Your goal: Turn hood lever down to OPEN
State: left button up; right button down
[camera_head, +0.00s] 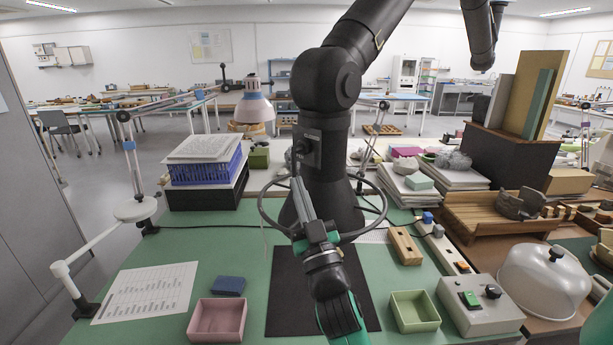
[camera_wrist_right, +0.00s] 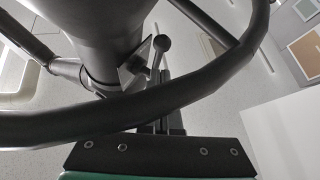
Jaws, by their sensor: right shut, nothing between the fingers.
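The black extraction hood (camera_head: 325,190) hangs over the middle of the bench, with a ring handle (camera_head: 264,212) around its lower part. A small plate on its duct bears the hood lever (camera_head: 300,147), too small here to read its setting. In the right wrist view the lever (camera_wrist_right: 160,46) is a thin rod with a ball knob beside the duct. My right gripper (camera_head: 297,183) reaches up in front of the hood, fingers shut and empty, just below the lever. In the wrist view its fingers (camera_wrist_right: 160,105) lie close to the lever; contact is unclear. My left gripper is not in view.
The ring handle (camera_wrist_right: 215,82) crosses close to my right fingers. Below are a black mat (camera_head: 285,300), a pink tray (camera_head: 218,322), a green tray (camera_head: 414,312) and a control box (camera_head: 480,306). A lamp (camera_head: 254,105) stands left of the hood.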

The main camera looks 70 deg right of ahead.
jog(key=w+b+v, duration=0.1)
jog(key=b+v, duration=0.2)
jog(key=v, duration=0.9)
jog(key=shift+f, duration=0.3)
jog(key=shift+a, duration=0.1)
